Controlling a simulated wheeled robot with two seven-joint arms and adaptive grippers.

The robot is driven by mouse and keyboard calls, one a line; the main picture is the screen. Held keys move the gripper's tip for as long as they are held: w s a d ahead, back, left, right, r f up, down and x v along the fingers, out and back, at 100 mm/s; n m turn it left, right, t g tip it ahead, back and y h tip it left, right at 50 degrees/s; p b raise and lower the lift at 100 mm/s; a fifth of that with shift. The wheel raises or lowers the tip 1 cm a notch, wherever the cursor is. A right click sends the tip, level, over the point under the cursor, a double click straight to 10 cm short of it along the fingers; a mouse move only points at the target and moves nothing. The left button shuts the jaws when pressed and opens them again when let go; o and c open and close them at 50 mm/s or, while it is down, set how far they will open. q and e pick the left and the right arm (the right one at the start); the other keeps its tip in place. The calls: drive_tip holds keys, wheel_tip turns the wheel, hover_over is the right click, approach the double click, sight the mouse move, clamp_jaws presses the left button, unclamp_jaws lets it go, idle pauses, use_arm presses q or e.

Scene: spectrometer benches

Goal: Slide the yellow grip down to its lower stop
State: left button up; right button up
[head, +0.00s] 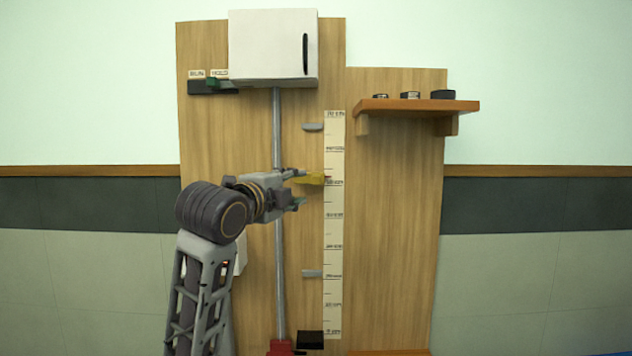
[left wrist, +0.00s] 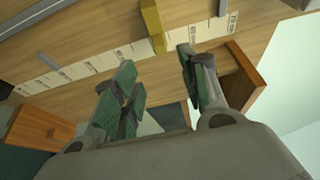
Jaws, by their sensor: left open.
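The yellow grip (head: 313,180) sticks out beside the vertical rod (head: 279,240), about midway up the scale strip (head: 334,230), with a small red tip at the strip. A grey lower stop (head: 312,273) sits well below it and a grey upper stop (head: 312,127) above. My left gripper (head: 297,189) is open in front of the rod, its fingers close to the grip and partly hiding its left end. In the left wrist view the yellow grip (left wrist: 152,22) lies beyond the spread fingers (left wrist: 157,82); contact cannot be told. My right gripper is not in view.
A white box (head: 268,45) tops the rod, and a red base (head: 281,347) is at its foot beside a black block (head: 310,339). A wooden shelf (head: 415,106) with small dark items juts out at right. The board between the grip and lower stop looks clear.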

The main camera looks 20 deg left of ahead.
sight(314, 181)
use_arm(q)
drive_tip(key=shift+w+d+p, duration=0.25)
drive_tip(key=shift+w+p, duration=0.4)
drive_tip(key=shift+w, duration=1.6)
drive_tip(key=shift+w+d+p, duration=0.3)
drive_tip(key=shift+w+p, duration=0.35)
drive_tip(key=shift+w, duration=1.65)
drive_tip(key=shift+w+d+p, duration=0.25)
drive_tip(key=shift+w+p, duration=0.4)
drive_tip(key=shift+w, duration=1.6)
drive_tip(key=shift+c, duration=0.3)
clamp_jaws()
